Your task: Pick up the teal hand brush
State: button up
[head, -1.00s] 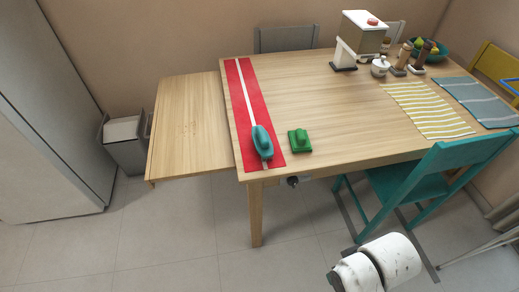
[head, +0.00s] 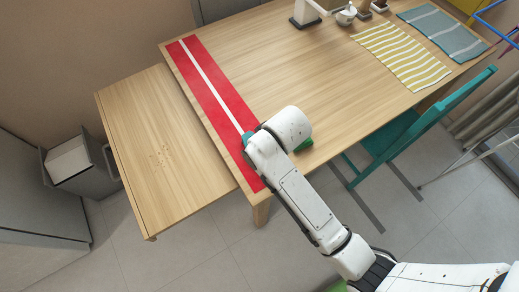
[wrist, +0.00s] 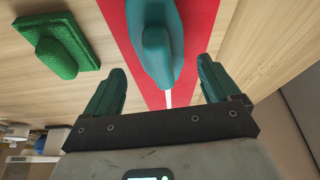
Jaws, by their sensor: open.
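The teal hand brush (wrist: 157,40) lies on the red runner with a white stripe (wrist: 203,25) on the wooden table. In the wrist view it sits ahead of my gripper (wrist: 160,88), between the lines of the two teal fingers. The fingers are wide apart and nothing is between their tips. In the head view only a small teal piece of the brush (head: 247,136) shows; my arm hides the rest and my gripper.
A green brush-like block (wrist: 63,47) lies on the table beside the runner, mostly hidden by my arm in the head view. A teal chair (head: 425,115) stands at the table's front side. Striped cloths (head: 402,56) lie farther right. The lower side leaf (head: 150,130) holds only some crumbs.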

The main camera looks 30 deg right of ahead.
jog(key=shift+x, duration=2.35)
jog(key=shift+a, duration=0.1)
jog(key=shift+c, duration=0.3)
jog(key=c, duration=1.1)
